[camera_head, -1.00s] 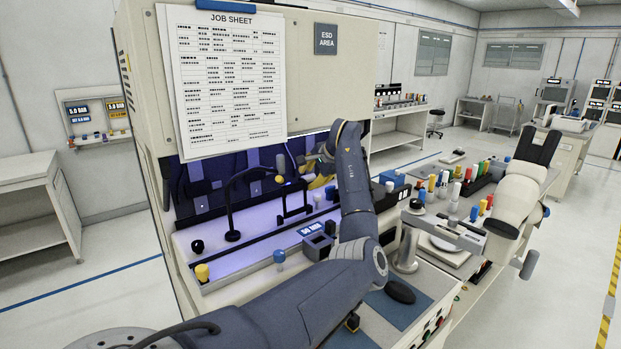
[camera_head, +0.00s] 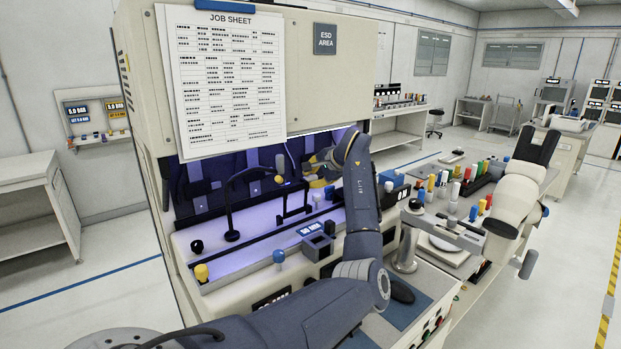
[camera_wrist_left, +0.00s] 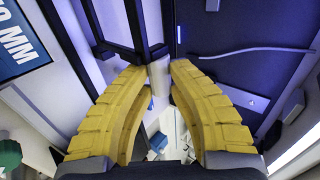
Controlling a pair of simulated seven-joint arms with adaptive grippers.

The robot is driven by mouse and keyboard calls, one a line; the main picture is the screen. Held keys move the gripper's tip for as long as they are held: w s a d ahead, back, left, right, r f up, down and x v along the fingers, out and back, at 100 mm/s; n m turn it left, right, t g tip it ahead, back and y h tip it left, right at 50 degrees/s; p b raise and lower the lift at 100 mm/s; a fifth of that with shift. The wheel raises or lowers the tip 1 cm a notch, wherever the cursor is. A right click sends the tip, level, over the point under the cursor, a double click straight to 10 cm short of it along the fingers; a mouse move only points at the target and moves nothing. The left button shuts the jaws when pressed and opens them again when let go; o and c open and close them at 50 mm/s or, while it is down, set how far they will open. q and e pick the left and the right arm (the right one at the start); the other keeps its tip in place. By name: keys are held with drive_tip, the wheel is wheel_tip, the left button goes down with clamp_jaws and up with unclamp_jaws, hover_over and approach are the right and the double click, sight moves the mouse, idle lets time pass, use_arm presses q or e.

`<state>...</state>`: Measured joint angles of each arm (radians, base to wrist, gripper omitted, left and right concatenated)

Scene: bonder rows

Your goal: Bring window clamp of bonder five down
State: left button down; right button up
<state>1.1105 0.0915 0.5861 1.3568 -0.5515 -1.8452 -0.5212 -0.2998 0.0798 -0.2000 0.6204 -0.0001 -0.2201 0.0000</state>
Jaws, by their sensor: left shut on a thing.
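My left gripper (camera_head: 317,180) reaches into the lit bay of the near bonder, below the job sheet. In the left wrist view its yellow fingers (camera_wrist_left: 158,78) are shut on a pale grey cylindrical handle (camera_wrist_left: 160,72). Dark bars (camera_wrist_left: 133,30) stand just behind the handle, close to the fingertips. In the head view a black upright frame (camera_head: 293,203), perhaps the window clamp, stands in the bay left of my gripper. My forearm and fingers hide the handle there. No bonder number is legible. My right gripper is not in view.
A black gooseneck lamp (camera_head: 233,205) stands left of the frame. A small display box (camera_head: 317,236) and a blue knob (camera_head: 279,257) are on the front ledge. A white microscope-like body (camera_head: 518,185) stands right. The bay's upper panel (camera_head: 345,85) overhangs my wrist.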

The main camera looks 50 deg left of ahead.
use_arm(q)
drive_tip(key=shift+s+d+f+t+y, duration=0.1)
drive_tip(key=shift+d+f+y, duration=0.15)
drive_tip(key=shift+d+y, duration=0.6)
drive_tip(key=shift+s+d+f+t+y, duration=0.1)
drive_tip(key=shift+d+f+y, duration=0.15)
drive_tip(key=shift+d+y, duration=0.6)
drive_tip(key=shift+s+d+f+t+y, duration=0.1)
drive_tip(key=shift+d+f+y, duration=0.15)
drive_tip(key=shift+d+y, duration=0.6)
drive_tip(key=shift+a+y, duration=0.1)
drive_tip(key=shift+y, duration=0.15)
drive_tip(key=c, duration=1.2)
unclamp_jaws()
drive_tip(key=v, duration=1.2)
drive_tip(key=shift+r, duration=0.15)
